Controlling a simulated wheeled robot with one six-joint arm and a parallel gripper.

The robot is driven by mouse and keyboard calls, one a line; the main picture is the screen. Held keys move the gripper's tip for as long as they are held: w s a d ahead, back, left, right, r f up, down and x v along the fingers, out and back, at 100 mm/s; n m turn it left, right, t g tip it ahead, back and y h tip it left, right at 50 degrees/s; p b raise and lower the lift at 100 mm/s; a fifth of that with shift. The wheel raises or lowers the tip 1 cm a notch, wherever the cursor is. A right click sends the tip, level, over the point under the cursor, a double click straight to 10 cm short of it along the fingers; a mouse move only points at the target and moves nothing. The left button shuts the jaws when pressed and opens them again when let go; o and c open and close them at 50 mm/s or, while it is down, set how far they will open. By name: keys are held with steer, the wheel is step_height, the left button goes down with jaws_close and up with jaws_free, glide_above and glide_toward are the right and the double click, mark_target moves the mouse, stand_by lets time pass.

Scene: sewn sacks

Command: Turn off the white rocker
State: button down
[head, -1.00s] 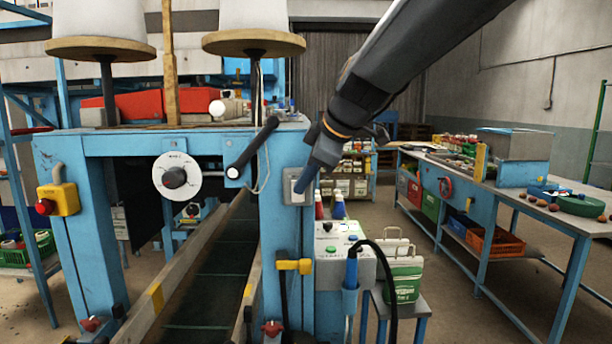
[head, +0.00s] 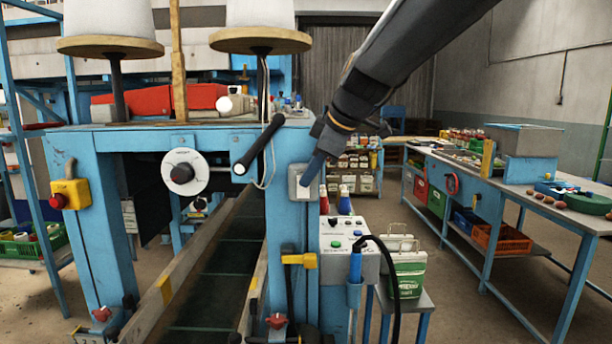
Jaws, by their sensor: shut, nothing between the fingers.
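The white rocker (head: 299,183) sits in a pale grey plate on the upper front of the blue machine post, right of a black lever. My arm comes down from the upper right. My gripper (head: 306,183) is shut and empty, its blue fingertips at the right part of the rocker plate. It covers part of the rocker, so I cannot tell which way the rocker is tipped. Whether the tips touch it is also unclear.
A black lever (head: 259,146) and a white dial (head: 183,173) are left of the rocker. A yellow box with a red button (head: 70,194) is further left. A grey button box (head: 347,246) stands below right.

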steer(key=shift+r, duration=0.15)
steer(key=shift+r, duration=0.65)
steer(key=s+a+b+v, duration=0.1)
steer(key=b+v, duration=0.2)
steer(key=v, duration=0.9)
steer(key=shift+f, duration=0.2)
steer(key=shift+s, duration=0.1)
steer(key=s+d+f+m+g+h, duration=0.1)
steer(key=s+d+f+m, duration=0.25)
steer(key=f, duration=0.75)
steer(key=s+d+f+m+g+h, duration=0.15)
steer(key=f+m, duration=0.25)
steer(key=f, duration=0.7)
steer(key=s+d+f+m+g+h, duration=0.1)
steer(key=s+d+f+m, duration=0.25)
steer(key=f, duration=0.65)
steer(key=s+d+f+m+g, duration=0.1)
steer(key=s+f+m, duration=0.3)
steer(key=s+f, duration=0.5)
step_height(320, 180, down, 2)
steer(key=shift+s+d+f+m+h, duration=0.1)
steer(key=shift+s+d+m+h, duration=0.1)
steer(key=shift+s+m+h, duration=0.2)
